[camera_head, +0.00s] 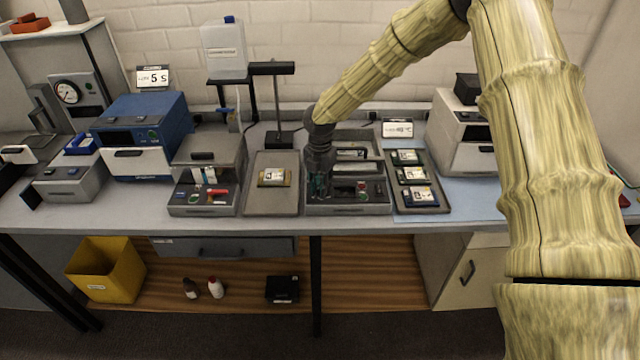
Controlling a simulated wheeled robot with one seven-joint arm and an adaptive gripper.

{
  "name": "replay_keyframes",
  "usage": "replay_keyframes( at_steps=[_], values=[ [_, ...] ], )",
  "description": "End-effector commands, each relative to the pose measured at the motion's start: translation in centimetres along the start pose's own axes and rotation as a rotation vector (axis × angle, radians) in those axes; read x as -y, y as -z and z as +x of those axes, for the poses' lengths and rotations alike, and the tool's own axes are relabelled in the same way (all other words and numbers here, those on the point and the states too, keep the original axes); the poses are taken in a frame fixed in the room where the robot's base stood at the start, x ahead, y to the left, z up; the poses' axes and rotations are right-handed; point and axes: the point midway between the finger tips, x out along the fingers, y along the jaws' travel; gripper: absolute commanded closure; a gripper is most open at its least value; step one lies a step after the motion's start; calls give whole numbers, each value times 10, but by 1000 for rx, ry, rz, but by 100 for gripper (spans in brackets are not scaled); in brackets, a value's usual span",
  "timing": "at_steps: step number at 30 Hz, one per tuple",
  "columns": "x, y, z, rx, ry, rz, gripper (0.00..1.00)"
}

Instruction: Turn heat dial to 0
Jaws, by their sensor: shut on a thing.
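My gripper (319,184) points down at the left part of the front panel of a grey unit (346,209) on the bench. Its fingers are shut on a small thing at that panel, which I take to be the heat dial. The dial itself is hidden by the fingers, and its setting cannot be read. A red control (362,186) sits on the same panel, to the right of my gripper. The unit has an open grey bay (372,140) behind the panel, with dark and pale items inside.
A tray (259,206) with one packaged item lies left of the unit. Another tray (413,209) with three packaged items lies right. A dark stand (280,139) rises behind. A white machine (455,133) stands right.

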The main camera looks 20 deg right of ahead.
Motion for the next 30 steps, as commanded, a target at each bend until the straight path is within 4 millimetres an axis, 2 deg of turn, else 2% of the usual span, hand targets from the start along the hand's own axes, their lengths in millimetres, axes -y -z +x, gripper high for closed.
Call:
replay_keyframes(
  at_steps=[12, 26, 27, 30],
  values=[
    [0, -2, -2, 2, -2, -149, 99],
    [-1, -2, -2, 3, -2, -162, 99],
    [-1, -2, -2, 3, -2, -162, 72],
    [-1, -1, -1, 2, -2, -162, 53]
  ],
)
